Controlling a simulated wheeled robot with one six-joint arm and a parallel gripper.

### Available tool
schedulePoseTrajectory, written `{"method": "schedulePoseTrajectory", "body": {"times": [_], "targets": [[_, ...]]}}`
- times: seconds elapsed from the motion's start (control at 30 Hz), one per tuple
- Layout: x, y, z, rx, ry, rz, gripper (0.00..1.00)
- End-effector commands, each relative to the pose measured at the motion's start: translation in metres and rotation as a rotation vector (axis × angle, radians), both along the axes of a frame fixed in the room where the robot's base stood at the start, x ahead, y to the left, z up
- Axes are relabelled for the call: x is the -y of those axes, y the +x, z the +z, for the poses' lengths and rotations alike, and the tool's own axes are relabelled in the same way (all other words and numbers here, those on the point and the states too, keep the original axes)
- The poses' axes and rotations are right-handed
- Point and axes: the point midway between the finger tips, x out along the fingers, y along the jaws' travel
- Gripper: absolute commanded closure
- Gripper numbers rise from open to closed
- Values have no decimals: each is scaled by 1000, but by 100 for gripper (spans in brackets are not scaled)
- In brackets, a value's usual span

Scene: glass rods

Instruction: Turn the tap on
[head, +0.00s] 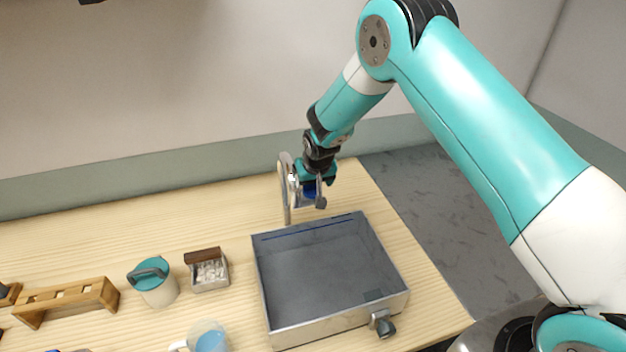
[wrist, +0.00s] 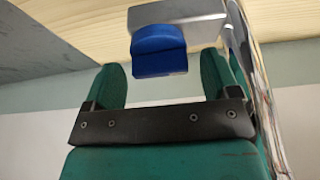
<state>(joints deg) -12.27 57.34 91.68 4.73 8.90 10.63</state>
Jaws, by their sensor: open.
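The tap (head: 284,187) is a silver, curved spout standing behind the grey sink basin (head: 260,295). Its shiny metal also fills the right side of the wrist view (wrist: 262,90). A blue tap handle (wrist: 158,50) on a grey metal piece lies between my gripper's two teal fingers in the wrist view. In the head view the blue part (head: 310,189) is partly hidden by my gripper (head: 314,192). My gripper is open around the handle, with a visible gap on both sides. Whether any finger touches it cannot be told.
A teal-lidded jar (head: 158,286), a small box of pale pieces (head: 210,272), a wooden rack (head: 66,299) and a mug with blue contents (head: 208,341) stand left of the sink. A grey knob (head: 383,325) juts from the sink's front. The counter's back left is clear.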

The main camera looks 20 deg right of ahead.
Motion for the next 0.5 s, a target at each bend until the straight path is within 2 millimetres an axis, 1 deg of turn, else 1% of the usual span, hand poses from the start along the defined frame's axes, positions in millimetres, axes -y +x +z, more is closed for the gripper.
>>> {"method": "schedulePoseTrajectory", "body": {"times": [0.1, 0.13, 0.17, 0.2, 0.27, 0.3, 0.33, 0.5], "targets": [[0, 0, 0, 0, 0, 0, 19], [0, 0, 0, 0, 0, 0, 23], [0, 0, 0, 0, 0, 0, 30], [0, 0, 0, 0, 0, 0, 39], [0, 0, 0, 0, 0, 0, 53], [0, 0, 0, 0, 0, 0, 62], [0, 0, 0, 0, 0, 0, 68], [0, 0, 0, 0, -1, 4, 68]]}}
